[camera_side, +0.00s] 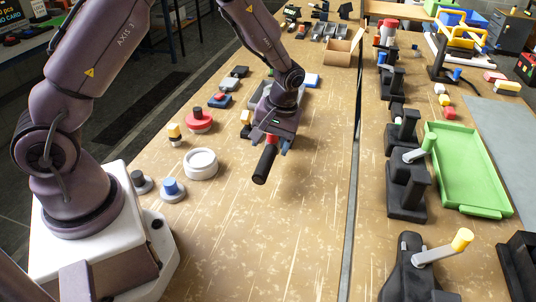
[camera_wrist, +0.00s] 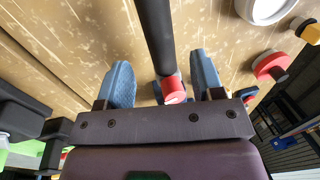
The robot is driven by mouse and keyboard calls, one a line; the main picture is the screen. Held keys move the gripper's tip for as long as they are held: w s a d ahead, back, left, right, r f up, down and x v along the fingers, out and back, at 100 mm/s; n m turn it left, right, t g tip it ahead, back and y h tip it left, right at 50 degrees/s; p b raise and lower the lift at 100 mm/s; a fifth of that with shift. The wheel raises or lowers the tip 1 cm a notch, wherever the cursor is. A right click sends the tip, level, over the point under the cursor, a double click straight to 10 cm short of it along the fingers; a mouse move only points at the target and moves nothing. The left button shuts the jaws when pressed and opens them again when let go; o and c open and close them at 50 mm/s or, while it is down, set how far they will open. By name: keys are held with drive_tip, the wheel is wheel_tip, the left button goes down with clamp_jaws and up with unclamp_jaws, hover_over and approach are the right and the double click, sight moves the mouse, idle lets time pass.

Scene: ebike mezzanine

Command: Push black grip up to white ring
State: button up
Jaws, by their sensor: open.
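The black grip (camera_side: 264,165) is a dark cylinder with a red end piece (camera_side: 271,139), and it slants down toward the camera in the side view. In the wrist view the black grip (camera_wrist: 154,32) runs away from my gripper, its red end (camera_wrist: 174,90) close to the palm. My gripper (camera_side: 276,146) has blue fingers, one on each side of the grip. In the wrist view my gripper (camera_wrist: 158,62) is open, with gaps beside the grip. A thick white ring-shaped piece (camera_side: 201,164) lies left of the grip, apart from it, and shows at the wrist view's top right (camera_wrist: 266,8).
A red round piece with a dark knob (camera_side: 199,121), a blue-topped grey piece (camera_side: 173,190) and a yellow-topped piece (camera_side: 174,133) stand near the white ring. Black stands (camera_side: 407,185) and a green tray (camera_side: 465,170) are on the right.

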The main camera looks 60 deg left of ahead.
sight(269, 166)
wheel_tip(269, 166, up, 7)
drive_tip(key=w+d, duration=0.1)
drive_tip(key=shift+r, duration=0.2)
drive_tip(key=s+d+r+m+t, duration=0.2)
drive_tip(key=s+r+m+t, duration=0.1)
drive_tip(key=s+r, duration=0.5)
drive_tip(key=s+d+r+m+t+h, duration=0.1)
drive_tip(key=s+r+m+t, duration=0.3)
drive_tip(key=s+r, duration=0.5)
drive_tip(key=s+d+m, duration=0.1)
drive_tip(key=s+m, duration=0.1)
drive_tip(key=s, duration=0.1)
drive_tip(key=shift+d+h, duration=0.25)
drive_tip(key=shift+h, duration=0.05)
drive_tip(key=shift+r, duration=0.1)
idle(1.2)
